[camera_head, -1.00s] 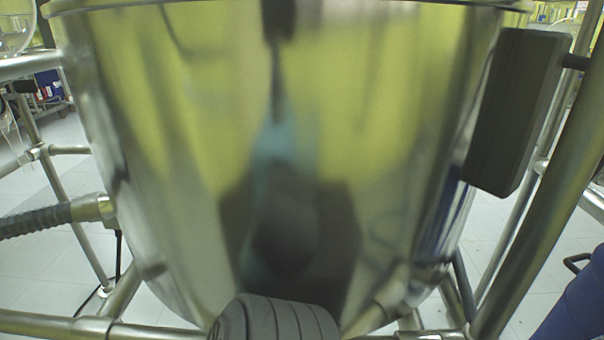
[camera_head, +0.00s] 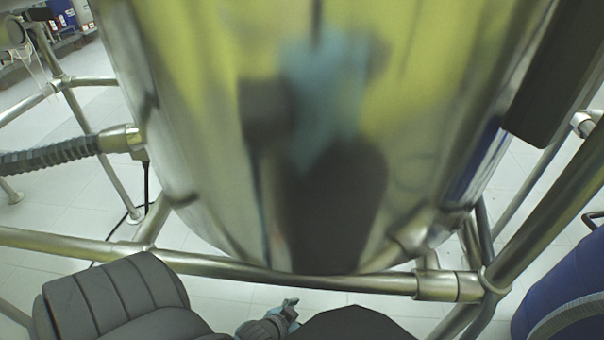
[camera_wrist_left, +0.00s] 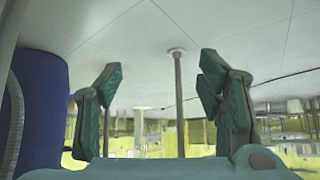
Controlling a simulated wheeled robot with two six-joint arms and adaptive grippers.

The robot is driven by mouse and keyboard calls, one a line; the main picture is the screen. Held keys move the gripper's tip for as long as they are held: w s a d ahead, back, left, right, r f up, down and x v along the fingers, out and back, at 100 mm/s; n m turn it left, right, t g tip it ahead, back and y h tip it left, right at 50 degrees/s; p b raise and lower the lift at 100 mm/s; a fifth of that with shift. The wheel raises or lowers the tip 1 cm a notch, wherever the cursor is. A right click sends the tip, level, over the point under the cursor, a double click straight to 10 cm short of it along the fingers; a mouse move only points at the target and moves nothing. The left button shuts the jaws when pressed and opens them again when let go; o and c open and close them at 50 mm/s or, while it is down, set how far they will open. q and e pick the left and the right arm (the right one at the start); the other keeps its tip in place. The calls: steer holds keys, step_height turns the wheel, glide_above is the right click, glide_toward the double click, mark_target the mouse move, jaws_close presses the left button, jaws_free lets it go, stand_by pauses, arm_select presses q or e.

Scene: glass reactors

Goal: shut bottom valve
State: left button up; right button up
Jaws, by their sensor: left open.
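The large shiny steel vessel (camera_head: 290,130) fills the middle of the head view, with blurred reflections on its wall. No bottom valve can be made out in either view; the vessel's underside is hidden from the head camera. My left gripper (camera_head: 285,312) is small at the bottom of the head view, low in front of the frame's horizontal tube, partly hidden by dark arm parts. In the left wrist view my left gripper (camera_wrist_left: 161,72) has its two teal-padded fingers wide apart, with nothing between them but a background post and floor. My right gripper is not in view.
A horizontal steel tube (camera_head: 330,281) crosses below the vessel. A ribbed hose (camera_head: 50,158) joins at left, and a dark box (camera_head: 560,75) is at right. A blue drum (camera_head: 565,285) stands lower right; a blue cylinder (camera_wrist_left: 42,105) shows in the wrist view.

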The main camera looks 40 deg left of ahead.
arm_select(q)
steer(key=w+a+r+n+t+y+p, duration=0.15)
steer(key=w+a+r+t, duration=0.35)
steer(key=a+r+t, duration=0.55)
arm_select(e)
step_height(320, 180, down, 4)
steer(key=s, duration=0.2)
arm_select(q)
steer(key=shift+g+y, duration=0.25)
steer(key=shift+g, duration=0.4)
steer(key=w+b, duration=0.1)
steer(key=w, duration=0.3)
steer(key=w+b, duration=0.2)
steer(key=w, duration=0.2)
steer(key=w+r+b, duration=0.1)
steer(key=w, duration=0.3)
steer(key=shift+w+r, duration=0.1)
steer(key=shift+w, duration=0.3)
steer(key=shift+w+a+r, duration=0.1)
steer(key=shift+w, duration=0.25)
steer(key=c, duration=1.2)
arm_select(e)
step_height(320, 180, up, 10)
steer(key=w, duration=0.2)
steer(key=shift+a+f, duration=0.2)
